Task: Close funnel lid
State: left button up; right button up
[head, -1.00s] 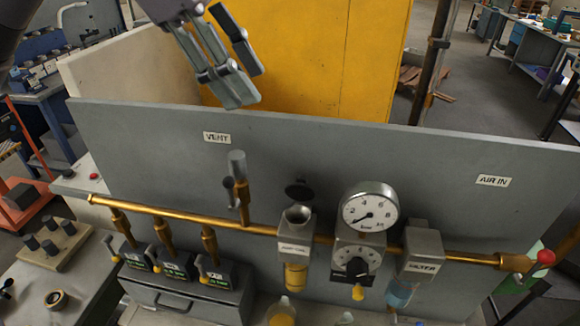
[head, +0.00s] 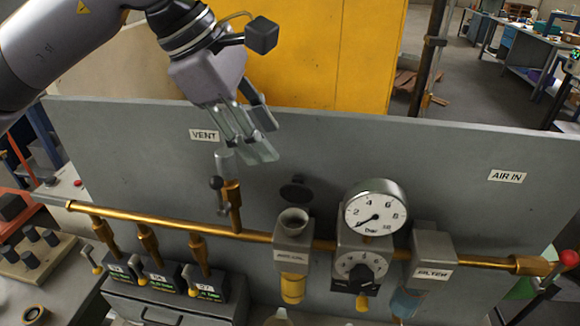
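The funnel (head: 293,220) is a small grey cup on top of the air-oil unit on the brass pipe. Its mouth is uncovered. The funnel lid (head: 297,191) is a dark round disc standing up behind the funnel, against the grey panel. My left gripper (head: 262,154) hangs in front of the panel, above and to the left of the lid, apart from it. Its fingertips look together, with nothing between them. My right gripper is not in view.
A vent valve (head: 229,185) with a dark lever stands left of the funnel, just under my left gripper. A pressure gauge (head: 376,208) and a filter (head: 433,258) are to the right. The brass pipe (head: 150,217) runs across the grey panel (head: 400,145).

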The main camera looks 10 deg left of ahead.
aim_at(295, 181)
pick_arm(q)
jog(key=p+x, duration=0.2)
jog(key=x, duration=0.7)
jog(key=shift+w+d+f+p, duration=0.1)
jog(key=shift+w+f+p, duration=0.15)
jog(key=shift+f+p, duration=0.1)
jog(key=shift+w+f, duration=0.15)
jog(key=shift+f, duration=0.05)
jog(key=shift+r, duration=0.1)
grip_shut()
